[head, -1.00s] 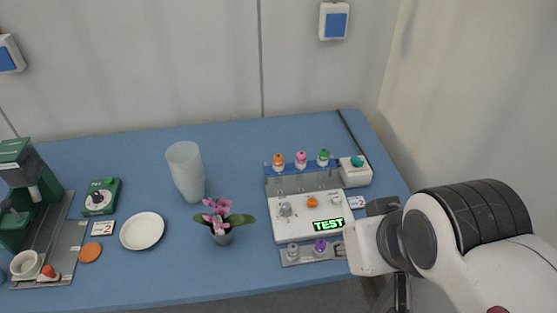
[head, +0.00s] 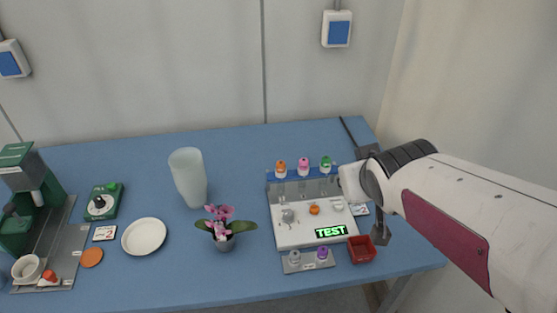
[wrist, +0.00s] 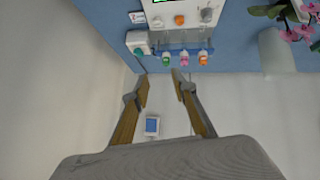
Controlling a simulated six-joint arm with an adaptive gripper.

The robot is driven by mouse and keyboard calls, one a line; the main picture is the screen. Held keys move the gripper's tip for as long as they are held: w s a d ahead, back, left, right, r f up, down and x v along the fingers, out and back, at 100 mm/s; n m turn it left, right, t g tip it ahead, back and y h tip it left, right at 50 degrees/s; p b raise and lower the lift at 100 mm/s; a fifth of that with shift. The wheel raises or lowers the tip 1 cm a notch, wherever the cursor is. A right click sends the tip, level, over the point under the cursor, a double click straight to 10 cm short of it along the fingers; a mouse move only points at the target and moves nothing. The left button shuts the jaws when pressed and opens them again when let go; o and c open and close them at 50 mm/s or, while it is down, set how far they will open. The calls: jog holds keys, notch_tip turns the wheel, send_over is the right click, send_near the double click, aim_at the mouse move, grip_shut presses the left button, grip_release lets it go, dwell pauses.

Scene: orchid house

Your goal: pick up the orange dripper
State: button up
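The orange dripper (head: 281,169) stands upright at the left end of a rack with a blue bar (head: 292,176), beside a pink dripper (head: 303,167) and a green dripper (head: 326,164). In the wrist view the orange dripper (wrist: 203,59) is rightmost of the three, with the pink (wrist: 184,60) and green (wrist: 166,61) to its left. My gripper (wrist: 160,84) is open and empty, its fingertips apart from the drippers and below them in the wrist picture. In the head view my arm mostly hides the gripper.
In front of the rack is a white device (head: 290,234) with a TEST display and orange knob (head: 314,210). A purple dripper (head: 322,254) stands on a grey holder. A red bin (head: 362,249) is at right. A potted orchid (head: 223,241) and frosted vase (head: 189,178) stand left.

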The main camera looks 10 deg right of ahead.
jog(key=w+f+n+t, duration=0.1)
jog(key=w+f, duration=0.1)
jog(key=w, duration=0.5)
jog(key=n+t+y, duration=0.2)
jog(key=n+y, duration=0.1)
jog(key=y, duration=0.4)
send_near(284, 164)
jog(key=w, duration=0.3)
jog(key=shift+s+a+f+n+t+y, duration=0.15)
jog(key=shift+a+f+y, duration=0.1)
jog(key=shift+f, duration=0.25)
jog(key=shift+w+a+f+n+t+y, duration=0.15)
jog(key=shift+a+f+y, duration=0.1)
jog(key=shift+f, duration=0.25)
jog(key=shift+a+f, duration=0.1)
jog(key=shift+x, duration=1.1)
